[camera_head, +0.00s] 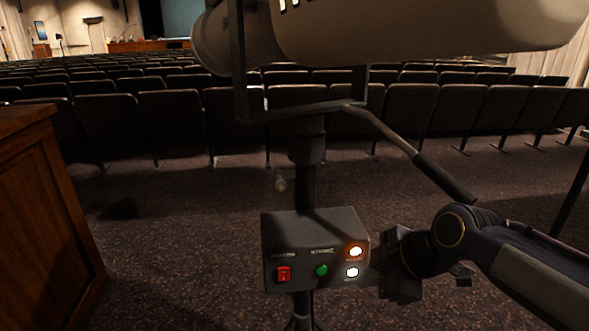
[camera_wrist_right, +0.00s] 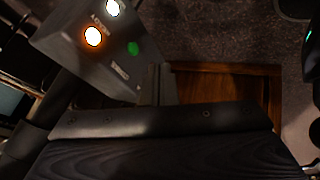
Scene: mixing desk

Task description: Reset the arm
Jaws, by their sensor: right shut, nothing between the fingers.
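My right gripper (camera_head: 376,274) comes in from the right in the head view, its tip beside the right side of a grey control box (camera_head: 312,262). I cannot tell whether it touches the box. Its jaws are shut with nothing held. The box has a red rocker switch (camera_head: 283,274), a green button (camera_head: 321,270) and two lit lamps, one orange (camera_head: 355,251) and one white (camera_head: 352,272). In the right wrist view the box (camera_wrist_right: 88,62) is at the upper left, beyond the dark gripper body. My left gripper is not in view.
A large spotlight (camera_head: 420,28) with a handle (camera_head: 445,178) sits on a stand (camera_head: 307,170) above the box. A wooden cabinet (camera_head: 45,215) stands at left. Rows of dark seats (camera_head: 170,115) fill the back. Carpet (camera_head: 180,250) is open between cabinet and stand.

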